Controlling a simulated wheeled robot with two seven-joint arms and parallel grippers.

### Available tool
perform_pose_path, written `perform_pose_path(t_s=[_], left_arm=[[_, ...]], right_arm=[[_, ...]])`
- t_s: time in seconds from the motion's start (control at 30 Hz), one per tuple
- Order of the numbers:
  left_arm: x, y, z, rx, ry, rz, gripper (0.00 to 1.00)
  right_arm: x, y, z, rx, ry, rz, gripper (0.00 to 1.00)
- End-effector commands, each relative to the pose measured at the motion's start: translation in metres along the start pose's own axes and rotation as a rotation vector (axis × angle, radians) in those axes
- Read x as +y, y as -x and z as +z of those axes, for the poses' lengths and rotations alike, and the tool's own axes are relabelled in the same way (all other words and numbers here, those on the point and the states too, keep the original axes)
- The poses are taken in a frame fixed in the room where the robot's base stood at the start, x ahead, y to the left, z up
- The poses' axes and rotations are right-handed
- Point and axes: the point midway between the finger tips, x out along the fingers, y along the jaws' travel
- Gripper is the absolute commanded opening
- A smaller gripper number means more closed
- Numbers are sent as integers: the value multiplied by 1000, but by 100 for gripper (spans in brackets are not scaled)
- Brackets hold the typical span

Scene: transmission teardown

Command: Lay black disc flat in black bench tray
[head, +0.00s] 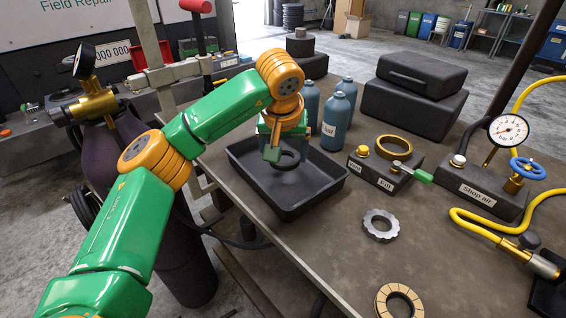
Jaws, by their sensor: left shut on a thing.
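My left gripper (272,153) reaches over the black bench tray (318,198) from the left. It is shut on the black disc (289,161), a dark ring whose edge shows just right of the fingers. The disc is at or above the inside of the tray; I cannot tell whether it touches the floor of the tray. The gripper hides part of the disc. The tray is a shallow open rectangle on the bench. My right gripper is not in view.
Blue bottles (336,121) stand close behind the tray. A fixture with a brass ring (393,146) and a green-handled lever is to the right. A toothed metal ring (380,224) and a tan-faced ring (399,300) lie on the bench (330,250). A gauge (508,131) stands farther right.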

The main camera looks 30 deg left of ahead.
Motion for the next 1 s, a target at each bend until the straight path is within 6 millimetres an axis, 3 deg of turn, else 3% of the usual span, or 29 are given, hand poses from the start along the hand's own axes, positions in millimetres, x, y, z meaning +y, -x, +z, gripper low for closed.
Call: perform_pose_path(t_s=[0.2, 0.6, 0.63, 0.67, 1.0], left_arm=[[-4, -37, 8, -2, -1, -1, 16], [-4, -44, 11, 0, 0, 0, 16], [-4, -43, 10, 0, 0, 0, 91], [-4, -43, 10, -1, 0, 0, 99], [-3, -34, 8, 2, 0, 2, 100]], right_arm=[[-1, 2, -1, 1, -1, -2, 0], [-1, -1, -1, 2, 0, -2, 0], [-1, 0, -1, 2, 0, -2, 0], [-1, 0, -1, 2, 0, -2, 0], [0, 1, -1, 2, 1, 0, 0]])
